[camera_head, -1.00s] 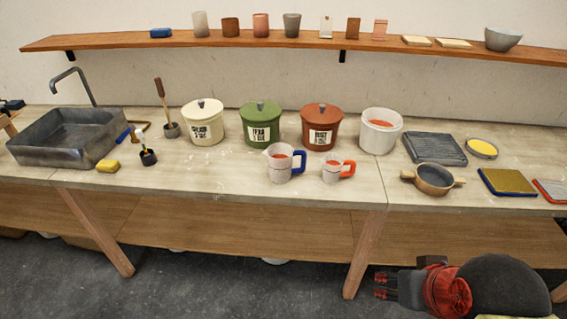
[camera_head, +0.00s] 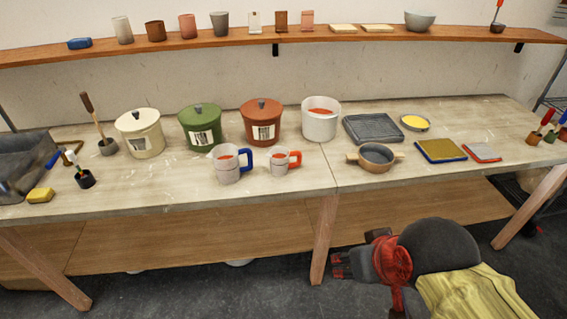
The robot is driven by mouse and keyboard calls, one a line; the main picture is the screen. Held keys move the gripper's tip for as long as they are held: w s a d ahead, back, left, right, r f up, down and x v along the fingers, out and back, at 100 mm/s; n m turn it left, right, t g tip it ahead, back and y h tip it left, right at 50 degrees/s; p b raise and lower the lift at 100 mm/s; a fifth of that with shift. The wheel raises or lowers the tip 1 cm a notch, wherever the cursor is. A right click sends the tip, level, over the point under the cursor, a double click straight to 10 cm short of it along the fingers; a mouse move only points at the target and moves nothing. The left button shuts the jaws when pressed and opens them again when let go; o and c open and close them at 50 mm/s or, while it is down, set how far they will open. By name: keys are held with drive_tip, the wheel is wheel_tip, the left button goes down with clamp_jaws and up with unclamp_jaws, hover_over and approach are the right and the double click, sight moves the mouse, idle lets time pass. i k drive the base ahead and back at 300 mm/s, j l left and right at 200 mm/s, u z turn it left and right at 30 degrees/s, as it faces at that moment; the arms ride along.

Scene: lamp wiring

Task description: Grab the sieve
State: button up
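The sieve (camera_head: 376,157) looks like the round, tan wooden-rimmed piece with a dark inside and two short side handles. It sits on the workbench (camera_head: 330,190), right of the centre of the view and near the front edge. My gripper (camera_head: 340,265) is dark grey and red. It is low in front of the bench, below the tabletop and well apart from the sieve, and points left. Nothing shows in it. It is too small to tell whether its fingers are open.
A ribbed grey tray (camera_head: 372,129) lies behind the sieve, and a yellow-topped pad (camera_head: 440,150) to its right. A small cup with an orange handle (camera_head: 285,162) and a white tub (camera_head: 321,120) stand left. A wall shelf (camera_head: 230,40) runs above the bench.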

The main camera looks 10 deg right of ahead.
sight(377, 158)
drive_tip(key=i+j, duration=0.25)
drive_tip(key=i+j+z, duration=0.6)
drive_tip(key=j+z, duration=0.15)
drive_tip(key=z, duration=1.5)
